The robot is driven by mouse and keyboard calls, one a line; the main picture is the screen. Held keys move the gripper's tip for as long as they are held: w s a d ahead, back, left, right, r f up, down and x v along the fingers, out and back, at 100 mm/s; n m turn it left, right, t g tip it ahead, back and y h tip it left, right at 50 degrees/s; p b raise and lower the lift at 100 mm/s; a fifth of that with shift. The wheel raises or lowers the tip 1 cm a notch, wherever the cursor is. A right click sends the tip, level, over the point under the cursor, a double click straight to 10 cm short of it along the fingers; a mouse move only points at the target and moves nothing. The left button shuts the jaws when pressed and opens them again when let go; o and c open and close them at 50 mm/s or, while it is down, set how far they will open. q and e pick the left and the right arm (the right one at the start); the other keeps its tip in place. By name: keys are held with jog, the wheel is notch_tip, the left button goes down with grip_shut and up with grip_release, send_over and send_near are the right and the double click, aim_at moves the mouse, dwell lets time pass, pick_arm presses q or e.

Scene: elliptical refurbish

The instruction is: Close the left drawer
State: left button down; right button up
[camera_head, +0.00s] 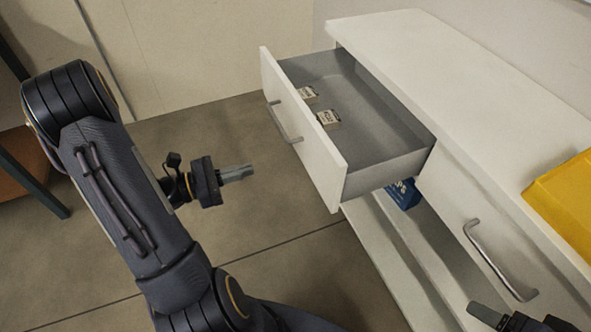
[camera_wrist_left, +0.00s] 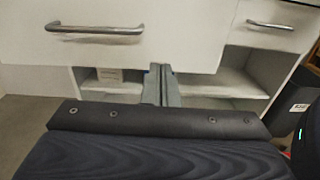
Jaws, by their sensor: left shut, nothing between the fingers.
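The left drawer (camera_head: 303,133) of the white cabinet is pulled well out in the head view. It has a grey inside, a white front and a metal bar handle (camera_head: 286,122). Two small boxes (camera_head: 328,118) lie in it. My left gripper (camera_head: 250,171) is shut and empty, in front of the drawer front and apart from it. In the left wrist view the drawer front (camera_wrist_left: 190,40) with its handle (camera_wrist_left: 95,29) fills the upper left, and the shut fingers (camera_wrist_left: 161,84) show below. Part of my right gripper (camera_head: 485,314) shows at the bottom right; its fingertips are unclear.
The right drawer (camera_head: 455,200) is shut, with a bar handle (camera_head: 497,262). A yellow object (camera_head: 566,203) lies on the cabinet top (camera_head: 450,60). A blue box (camera_head: 403,193) stands in the open shelf below. The floor (camera_head: 250,225) in front of the drawer is clear.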

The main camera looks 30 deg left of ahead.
aim_at(308, 151)
pick_arm(q)
jog(key=b+x, duration=0.1)
jog(key=x, duration=1.2)
jog(key=shift+w+f, duration=0.15)
jog(key=shift+w, duration=0.35)
jog(key=shift+d, duration=0.15)
jog(key=b+x, duration=0.3)
jog(key=x, duration=2)
jog(key=shift+w+b, duration=0.3)
jog(key=shift+w, duration=0.1)
jog(key=shift+w+d, duration=0.15)
jog(key=shift+d, duration=0.05)
jog(key=shift+r, duration=0.25)
